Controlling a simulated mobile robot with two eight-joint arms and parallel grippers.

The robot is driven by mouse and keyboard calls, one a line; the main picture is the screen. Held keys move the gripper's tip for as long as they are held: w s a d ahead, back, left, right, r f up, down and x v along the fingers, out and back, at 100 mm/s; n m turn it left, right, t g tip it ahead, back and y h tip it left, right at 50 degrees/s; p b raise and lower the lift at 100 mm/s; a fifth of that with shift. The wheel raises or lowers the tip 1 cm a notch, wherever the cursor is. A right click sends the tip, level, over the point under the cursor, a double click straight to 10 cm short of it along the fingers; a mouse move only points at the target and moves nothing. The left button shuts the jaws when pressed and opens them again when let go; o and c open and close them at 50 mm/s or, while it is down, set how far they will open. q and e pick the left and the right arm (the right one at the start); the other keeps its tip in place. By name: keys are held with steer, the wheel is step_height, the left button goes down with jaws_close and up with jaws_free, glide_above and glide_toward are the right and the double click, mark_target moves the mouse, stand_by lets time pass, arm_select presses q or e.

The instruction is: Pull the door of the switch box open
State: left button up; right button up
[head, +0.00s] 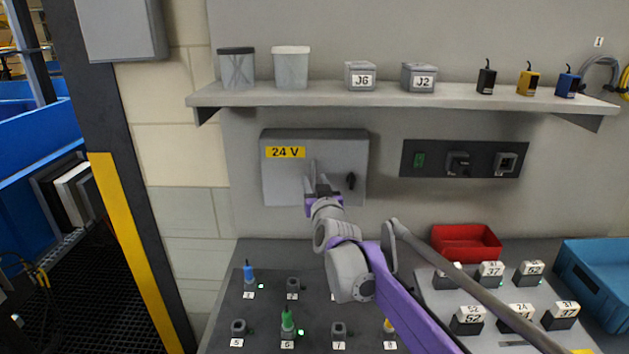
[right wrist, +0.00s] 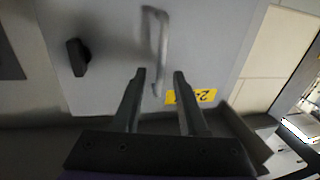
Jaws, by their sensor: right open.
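The grey switch box (head: 282,170) with a yellow 24 V label (head: 286,152) hangs on the wall below the shelf. Its door looks closed. A black knob (head: 351,181) sits on the door at the right; it also shows in the right wrist view (right wrist: 77,57). My right gripper (head: 318,184) is in front of the door, open and empty. In the right wrist view a grey bar handle (right wrist: 162,45) stands on the door, its lower end between the two open fingers (right wrist: 158,74). I cannot tell whether they touch it. My left gripper is not in view.
A shelf (head: 400,97) with containers and small boxes runs above the switch box. A dark panel with sockets (head: 437,160) is to its right. Below are a board of numbered pegs (head: 262,310), a red bin (head: 466,255) and a blue bin (head: 590,290).

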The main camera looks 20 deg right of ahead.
steer(key=shift+w+d, duration=0.1)
steer(key=shift+w, duration=0.2)
jaws_close()
stand_by(1.3)
